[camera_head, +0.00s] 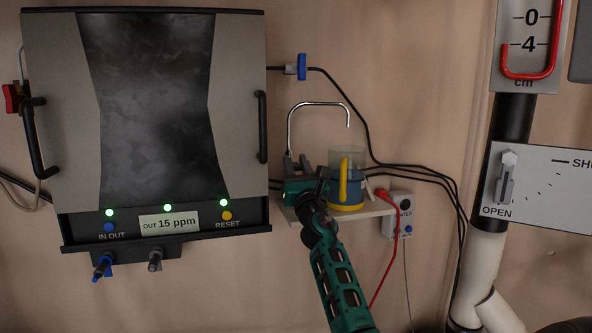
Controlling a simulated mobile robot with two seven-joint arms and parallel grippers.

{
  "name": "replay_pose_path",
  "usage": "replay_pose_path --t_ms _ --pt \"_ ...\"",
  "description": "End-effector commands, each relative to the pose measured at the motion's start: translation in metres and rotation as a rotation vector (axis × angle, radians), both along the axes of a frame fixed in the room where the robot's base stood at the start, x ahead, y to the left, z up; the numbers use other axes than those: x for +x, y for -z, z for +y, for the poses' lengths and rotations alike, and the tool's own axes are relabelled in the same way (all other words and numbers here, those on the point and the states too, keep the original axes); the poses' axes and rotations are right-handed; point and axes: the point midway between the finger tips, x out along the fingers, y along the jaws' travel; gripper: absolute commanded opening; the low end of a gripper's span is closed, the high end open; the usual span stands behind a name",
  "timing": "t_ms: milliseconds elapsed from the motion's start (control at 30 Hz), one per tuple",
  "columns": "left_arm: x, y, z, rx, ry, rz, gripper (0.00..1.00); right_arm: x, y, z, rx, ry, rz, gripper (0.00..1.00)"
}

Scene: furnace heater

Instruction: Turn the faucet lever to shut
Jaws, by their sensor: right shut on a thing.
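The faucet (320,104) is a thin chrome spout that rises, bends right and points down over a clear jug (357,185). My right gripper (299,163) reaches up from below to the base of the faucet, left of the jug. Its dark fingers are shut at the faucet's base, on what appears to be the faucet lever. The lever itself is hidden by the fingers, so its angle cannot be told. My left gripper is not in view.
The jug has a yellow handle and base, holds blue liquid, and stands on a small shelf (380,209) close beside my right gripper. A furnace unit (160,110) is at left.

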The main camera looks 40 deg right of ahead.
Motion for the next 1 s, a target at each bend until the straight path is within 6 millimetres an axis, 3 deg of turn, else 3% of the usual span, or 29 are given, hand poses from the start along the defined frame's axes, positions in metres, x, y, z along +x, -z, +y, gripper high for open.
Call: replay_pose_path --t_ms 33,67,267,667,1000 --pt "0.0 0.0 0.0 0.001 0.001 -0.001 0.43 0.0 -0.001 0.0 0.0 0.0 -0.001 0.0" --pt "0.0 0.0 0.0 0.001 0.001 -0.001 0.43 0.0 0.0 0.0 0.0 0.0 -0.001 0.34" --pt "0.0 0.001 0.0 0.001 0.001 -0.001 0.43 0.0 0.0 0.0 0.001 0.0 0.0 0.53" --pt "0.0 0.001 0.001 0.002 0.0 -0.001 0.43 -0.007 0.005 0.004 0.001 0.0 0.002 0.53" --pt "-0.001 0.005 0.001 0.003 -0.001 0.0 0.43 -0.054 0.037 0.03 0.001 -0.002 0.003 0.53"
